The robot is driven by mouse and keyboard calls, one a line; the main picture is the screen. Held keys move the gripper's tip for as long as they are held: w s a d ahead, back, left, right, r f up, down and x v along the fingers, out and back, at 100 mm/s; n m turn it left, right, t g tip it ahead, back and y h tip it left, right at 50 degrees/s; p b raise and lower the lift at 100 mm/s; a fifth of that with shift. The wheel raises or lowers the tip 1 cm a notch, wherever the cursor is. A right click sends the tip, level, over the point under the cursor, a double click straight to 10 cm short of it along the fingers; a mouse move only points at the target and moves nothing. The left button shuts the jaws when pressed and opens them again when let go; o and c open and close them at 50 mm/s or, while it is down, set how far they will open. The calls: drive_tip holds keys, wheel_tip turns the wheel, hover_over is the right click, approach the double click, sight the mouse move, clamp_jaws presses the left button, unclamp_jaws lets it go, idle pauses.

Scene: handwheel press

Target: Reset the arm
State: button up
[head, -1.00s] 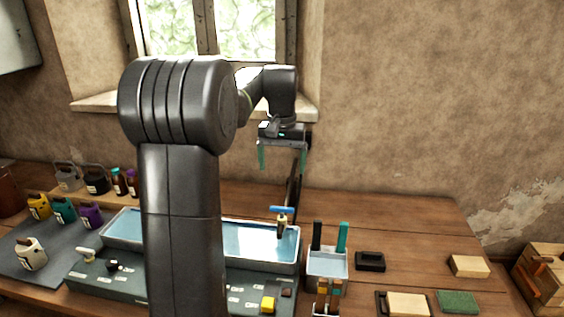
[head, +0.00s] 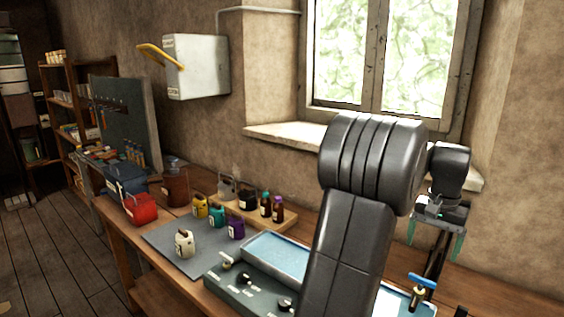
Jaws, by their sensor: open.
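My gripper (head: 435,243) is at the right of the head view, hanging from my dark grey arm (head: 369,165). My arm hides the middle of the tray.
A grey mat (head: 172,236) holds several small jugs, including a white one (head: 184,243). A dark panel with knobs (head: 235,287) lies in front of the tray. A red can (head: 141,208) stands at the bench's left. Open floor (head: 60,250) lies left of the bench.

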sight(423, 279)
wheel_tip(423, 279, down, 10)
drive_tip(key=shift+r+p, duration=0.1)
drive_tip(key=shift+p, duration=0.35)
drive_tip(key=shift+r, duration=0.15)
wheel_tip(423, 279, up, 14)
drive_tip(key=b, duration=0.1)
wheel_tip(423, 279, down, 14)
drive_tip(key=shift+f+p, duration=0.15)
drive_tip(key=shift+p, duration=0.45)
drive_tip(key=shift+n, duration=0.3)
drive_tip(key=n, duration=0.4)
drive_tip(key=n+b, duration=0.1)
drive_tip(key=n, duration=0.4)
wheel_tip(423, 279, up, 11)
drive_tip(key=shift+r+b, duration=0.2)
drive_tip(key=shift+b, duration=0.25)
